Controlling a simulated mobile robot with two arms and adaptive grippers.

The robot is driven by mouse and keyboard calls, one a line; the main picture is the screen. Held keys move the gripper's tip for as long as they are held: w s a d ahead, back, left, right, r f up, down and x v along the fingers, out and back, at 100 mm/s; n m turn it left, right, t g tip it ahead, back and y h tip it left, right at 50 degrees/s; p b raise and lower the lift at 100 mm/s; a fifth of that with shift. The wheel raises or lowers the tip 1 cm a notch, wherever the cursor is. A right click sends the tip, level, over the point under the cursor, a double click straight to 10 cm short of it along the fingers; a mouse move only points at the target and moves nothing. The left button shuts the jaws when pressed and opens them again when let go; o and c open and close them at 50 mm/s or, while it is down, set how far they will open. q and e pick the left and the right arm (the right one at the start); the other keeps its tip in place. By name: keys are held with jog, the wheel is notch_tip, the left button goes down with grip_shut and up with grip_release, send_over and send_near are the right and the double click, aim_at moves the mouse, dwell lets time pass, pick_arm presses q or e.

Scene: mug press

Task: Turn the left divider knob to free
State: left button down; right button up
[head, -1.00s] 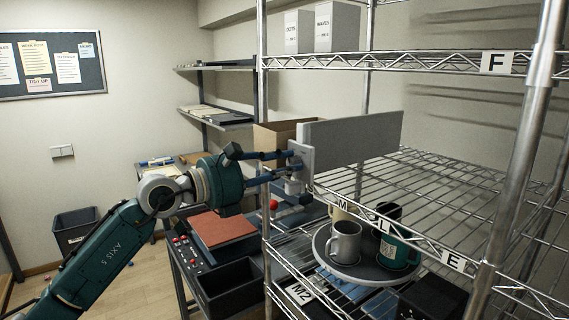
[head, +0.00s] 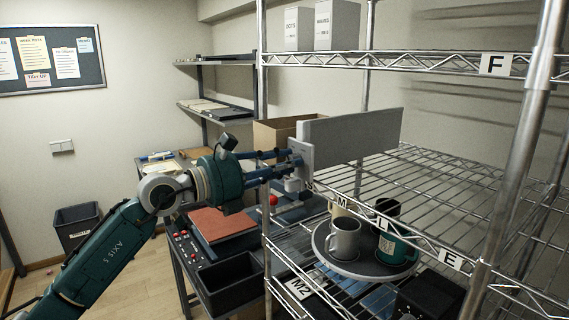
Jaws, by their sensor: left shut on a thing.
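The divider (head: 352,137) is a grey upright panel above the middle wire shelf. A light grey plate (head: 304,155) stands at its left end, with a small pale knob (head: 292,184) low on it. My left gripper (head: 288,168) reaches in from the left and is shut on the knob at the plate; its fingers partly hide it. I cannot read the knob's setting. My right gripper is out of view.
A round tray (head: 345,267) with several mugs, among them a grey mug (head: 344,239) and a teal mug (head: 397,246), stands on the lower shelf. A metal rack post (head: 524,150) rises at right. A dark bin (head: 230,284) and press table lie below my arm.

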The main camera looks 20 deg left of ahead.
pick_arm(q)
jog(key=c, duration=1.5)
grip_release()
jog(key=shift+f, duration=0.35)
jog(key=shift+o, duration=0.2)
jog(key=shift+r, duration=0.1)
jog(key=shift+r, duration=0.1)
jog(key=v, duration=1.2)
jog(key=shift+w, duration=0.1)
